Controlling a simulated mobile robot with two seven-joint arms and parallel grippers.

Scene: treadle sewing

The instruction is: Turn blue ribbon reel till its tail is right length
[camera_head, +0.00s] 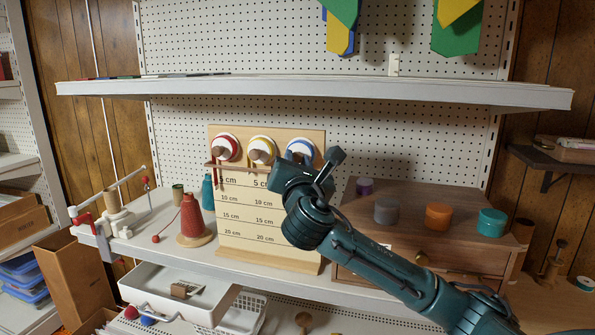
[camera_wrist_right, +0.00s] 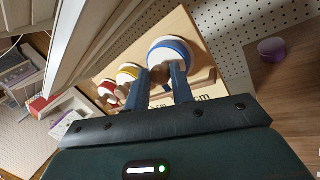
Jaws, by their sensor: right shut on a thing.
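The blue ribbon reel (camera_head: 301,147) is the rightmost of three round reels on an upright wooden board (camera_head: 240,215). It has a white face with a blue rim and also shows in the right wrist view (camera_wrist_right: 172,50). My right gripper (camera_head: 294,164) is in front of it. In the wrist view its two fingers (camera_wrist_right: 165,82) are at the front of the blue reel and shut on its knob, which they mostly hide. The board carries rows of centimetre marks. The blue tail cannot be made out; my gripper and wrist cover that part. My left gripper is not in view.
The red reel (camera_head: 226,147) and yellow reel (camera_head: 262,150) are close on the left. A red thread cone (camera_head: 192,217) stands left of the board. A wooden drawer chest (camera_head: 400,245) with several round pots stands right. A white shelf (camera_head: 310,92) overhangs the area.

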